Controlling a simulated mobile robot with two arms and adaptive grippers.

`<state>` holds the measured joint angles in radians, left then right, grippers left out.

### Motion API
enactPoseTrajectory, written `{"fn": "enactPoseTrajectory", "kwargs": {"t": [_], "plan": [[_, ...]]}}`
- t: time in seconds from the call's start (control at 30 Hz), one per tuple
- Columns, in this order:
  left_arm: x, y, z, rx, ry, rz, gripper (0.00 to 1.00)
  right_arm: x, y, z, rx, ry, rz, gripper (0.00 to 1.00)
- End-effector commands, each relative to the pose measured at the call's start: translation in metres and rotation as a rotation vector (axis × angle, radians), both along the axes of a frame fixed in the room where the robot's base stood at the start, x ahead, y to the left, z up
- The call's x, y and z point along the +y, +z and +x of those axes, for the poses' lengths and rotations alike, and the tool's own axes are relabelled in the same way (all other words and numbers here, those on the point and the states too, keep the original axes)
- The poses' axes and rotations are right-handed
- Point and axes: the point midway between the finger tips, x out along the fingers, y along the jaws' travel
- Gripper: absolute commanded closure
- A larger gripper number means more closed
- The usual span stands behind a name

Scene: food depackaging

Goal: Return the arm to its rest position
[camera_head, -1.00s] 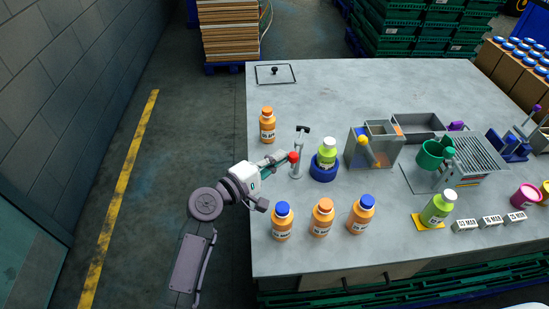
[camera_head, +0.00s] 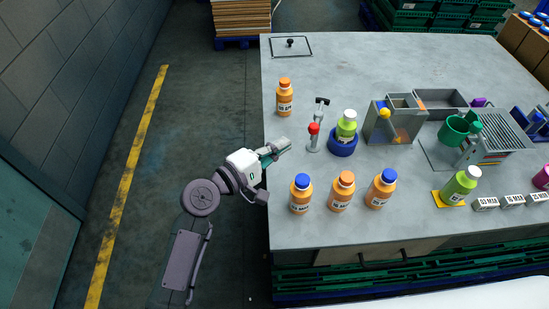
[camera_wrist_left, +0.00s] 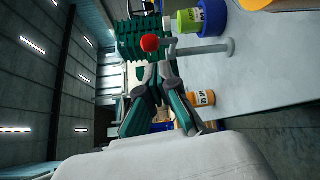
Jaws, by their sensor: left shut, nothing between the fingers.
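My left gripper (camera_head: 284,145) is shut and empty over the left edge of the grey table (camera_head: 380,225). It also shows in the left wrist view (camera_wrist_left: 164,70), with its fingertips together. My left arm comes in from the lower left, over the floor beside the table. A small grey stand with a red ball (camera_head: 314,128) stands just right of the fingertips, apart from them. The red ball (camera_wrist_left: 150,43) also shows in the wrist view, beyond the fingertips. My right gripper is not in view.
A green bottle (camera_head: 346,125) sits in a blue ring holder (camera_head: 342,148). An orange bottle (camera_head: 285,97) stands behind the stand; several more (camera_head: 340,192) stand along the front. A grey bin unit (camera_head: 392,128) is further right. The floor left of the table is clear.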

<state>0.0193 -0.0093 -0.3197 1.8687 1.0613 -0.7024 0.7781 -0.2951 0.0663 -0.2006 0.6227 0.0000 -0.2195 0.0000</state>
Motion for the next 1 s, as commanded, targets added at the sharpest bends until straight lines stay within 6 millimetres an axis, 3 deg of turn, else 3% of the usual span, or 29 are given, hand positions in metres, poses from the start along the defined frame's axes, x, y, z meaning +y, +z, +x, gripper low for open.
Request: {"fn": "enactPoseTrajectory", "kwargs": {"t": [0.2, 0.47, 0.57, 0.67, 0.8, 1.0], "plan": [[0.008, 0.001, -0.028, 0.0, 0.001, 0.002, 1.0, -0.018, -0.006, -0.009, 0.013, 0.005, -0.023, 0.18], [0.01, 0.002, -0.034, -0.001, 0.001, 0.005, 1.0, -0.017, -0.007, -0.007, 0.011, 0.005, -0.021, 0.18], [0.015, -0.009, -0.042, -0.024, -0.007, 0.083, 1.0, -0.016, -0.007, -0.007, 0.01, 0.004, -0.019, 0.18], [0.032, -0.039, -0.066, -0.08, -0.04, 0.309, 1.0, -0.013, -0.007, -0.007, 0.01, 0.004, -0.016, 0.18], [0.084, -0.094, -0.114, -0.146, -0.144, 0.771, 1.0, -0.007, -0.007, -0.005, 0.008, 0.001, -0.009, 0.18], [0.151, -0.132, -0.164, -0.136, -0.293, 1.185, 1.0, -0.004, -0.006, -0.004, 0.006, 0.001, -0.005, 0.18]]}}
